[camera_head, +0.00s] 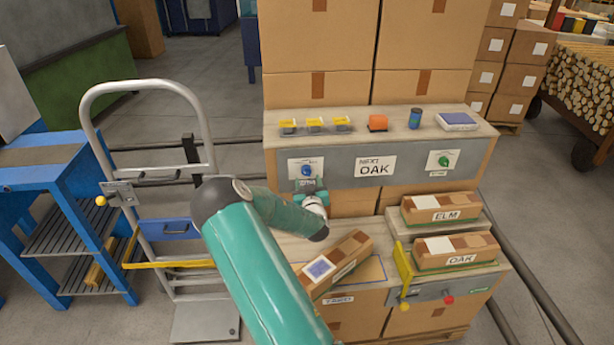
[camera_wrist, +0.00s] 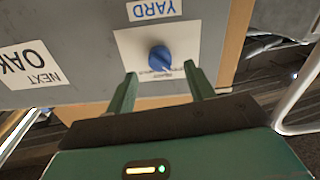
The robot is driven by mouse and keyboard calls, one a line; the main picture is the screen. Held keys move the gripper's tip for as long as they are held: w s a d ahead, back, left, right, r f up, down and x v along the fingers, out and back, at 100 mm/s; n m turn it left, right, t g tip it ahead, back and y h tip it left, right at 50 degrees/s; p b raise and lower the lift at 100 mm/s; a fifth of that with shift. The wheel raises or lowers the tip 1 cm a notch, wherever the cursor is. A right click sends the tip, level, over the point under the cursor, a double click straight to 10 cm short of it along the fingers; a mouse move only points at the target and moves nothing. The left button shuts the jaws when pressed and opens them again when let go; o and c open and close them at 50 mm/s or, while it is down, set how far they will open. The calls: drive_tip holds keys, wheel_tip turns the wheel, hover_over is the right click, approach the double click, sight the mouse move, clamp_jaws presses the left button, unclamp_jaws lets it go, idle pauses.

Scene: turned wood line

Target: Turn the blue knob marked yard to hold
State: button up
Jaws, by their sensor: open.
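The blue knob (camera_wrist: 160,59) sits on a white plate on the grey panel, and the YARD label (camera_wrist: 154,9) is beside it in the wrist view, seen upside down. In the head view the blue knob (camera_head: 306,171) is at the panel's left end. My gripper (camera_wrist: 161,82) is open, its two green fingers pointing at the knob from either side, with the tips just short of it or level with its edge. I cannot tell whether they touch it. The small print around the knob is too blurred to read. In the head view my arm hides part of the area below the knob.
A sign reading NEXT OAK (camera_head: 375,167) and a green knob (camera_head: 442,161) are on the same panel (camera_head: 407,178). Below are a labelled carton (camera_head: 337,264) and boxes marked ELM (camera_head: 441,209) and OAK (camera_head: 455,252). A metal hand truck (camera_head: 208,148) stands left.

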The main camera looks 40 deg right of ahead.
sight(307, 174)
drive_tip(key=x, duration=0.4)
drive_tip(key=shift+d, duration=0.1)
drive_tip(key=c, duration=1)
